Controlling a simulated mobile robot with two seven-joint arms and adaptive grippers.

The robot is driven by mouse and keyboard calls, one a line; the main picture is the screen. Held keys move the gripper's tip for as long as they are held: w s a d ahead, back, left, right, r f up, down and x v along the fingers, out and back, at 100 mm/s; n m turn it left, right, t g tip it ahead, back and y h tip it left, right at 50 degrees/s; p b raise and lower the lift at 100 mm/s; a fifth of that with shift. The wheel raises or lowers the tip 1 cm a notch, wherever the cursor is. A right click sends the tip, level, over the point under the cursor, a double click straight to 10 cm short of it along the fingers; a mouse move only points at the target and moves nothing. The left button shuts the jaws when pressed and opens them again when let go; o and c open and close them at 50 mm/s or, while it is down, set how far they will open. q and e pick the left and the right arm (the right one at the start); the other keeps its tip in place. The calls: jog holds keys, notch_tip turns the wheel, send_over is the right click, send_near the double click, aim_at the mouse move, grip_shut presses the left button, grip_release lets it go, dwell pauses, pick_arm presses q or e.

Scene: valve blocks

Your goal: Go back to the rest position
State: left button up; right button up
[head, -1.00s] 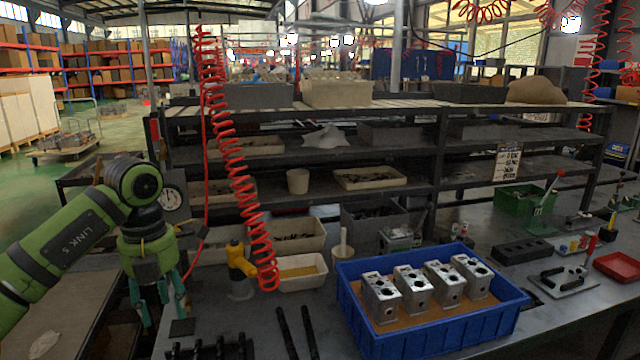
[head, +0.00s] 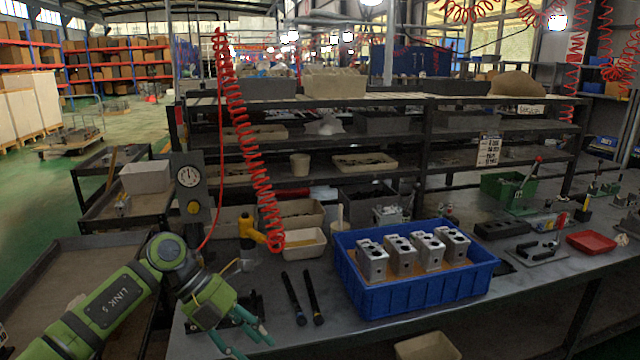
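Several silver valve blocks (head: 401,254) stand in a row inside a blue bin (head: 425,300) on the grey workbench. My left gripper (head: 243,345) is at the lower left of the head view, over the front left edge of the bench, left of the blue bin and apart from it. Its teal fingers are spread and nothing shows between them. My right gripper is not in view.
Two black-handled tools (head: 302,298) lie on the bench between my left gripper and the bin. A yellow tool (head: 255,233), a dial gauge (head: 188,177) and a red coiled hose (head: 250,150) stand behind. A red tray (head: 591,242) lies far right.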

pick_arm(q)
jog(key=w+d+f+n+t+h, duration=0.2)
jog(key=d+f+n+t+h, duration=0.15)
jog(key=f+n, duration=0.25)
jog(key=w+d+f+n+t+h, duration=0.1)
jog(key=d+f+n+t+h, duration=0.2)
jog(key=f+n+t+h, duration=0.25)
jog(key=s+a+f+n+t+y, duration=0.25)
jog(key=f+n, duration=0.25)
jog(key=f, duration=0.3)
jog(key=s+a+f+n+t+y, duration=0.1)
jog(key=a+f+n+y, duration=0.3)
jog(key=f, duration=0.3)
jog(key=s+a+f+n+t+y, duration=0.1)
jog(key=s+a+f+n+y, duration=0.1)
jog(key=a+f+n+y, duration=0.45)
jog(key=s+a+f+n+g+y, duration=0.25)
jog(key=s+f+n+g, duration=0.25)
jog(key=s+f, duration=1.4)
jog(key=s+f+n+g, duration=0.1)
jog(key=s+f+g, duration=0.2)
jog(key=s, duration=1)
jog(key=s+a+f+n+g+y, duration=0.1)
jog(key=s+f+n+g, duration=0.1)
jog(key=s, duration=1.1)
jog(key=shift+s+f+g, duration=0.15)
jog(key=shift+f+g, duration=0.25)
jog(key=shift+g, duration=0.15)
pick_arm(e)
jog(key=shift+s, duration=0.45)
